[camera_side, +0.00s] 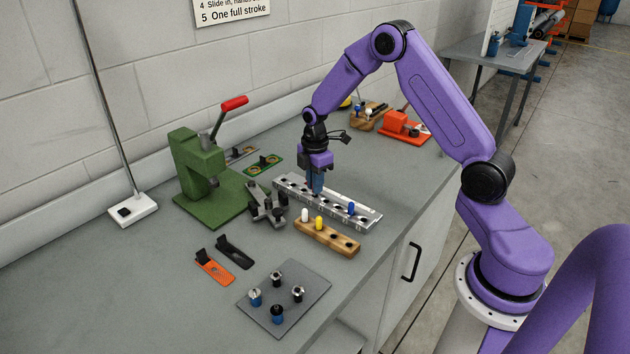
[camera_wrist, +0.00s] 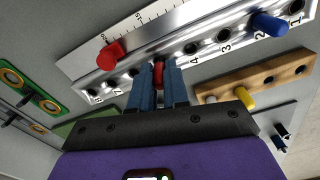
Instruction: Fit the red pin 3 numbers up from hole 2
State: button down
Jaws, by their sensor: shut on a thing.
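The numbered metal bar (camera_side: 365,219) lies on the bench; in the wrist view its holes run from 1 at the right to 8 at the left (camera_wrist: 210,40). A blue pin (camera_wrist: 268,23) stands at hole 2; it also shows in the side view (camera_side: 351,208). My gripper (camera_side: 316,192) points down over the middle of the bar. In the wrist view my gripper (camera_wrist: 158,88) is shut on a red pin (camera_wrist: 158,73), about in line with hole 5, left of hole 4. The fingers hide the pin's lower end, so I cannot tell whether it is in the hole.
A red knob (camera_wrist: 110,55) sits on the bar's scale side. A wooden block (camera_side: 345,246) beside the bar holds a white pin (camera_side: 305,215) and a yellow pin (camera_side: 320,223), with empty holes. A green press (camera_side: 205,180) and dark clamp (camera_side: 266,205) stand left of the bar.

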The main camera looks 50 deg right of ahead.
jog(key=shift+f, duration=0.65)
jog(key=c, duration=1)
grip_release()
jog(key=shift+c, duration=0.2)
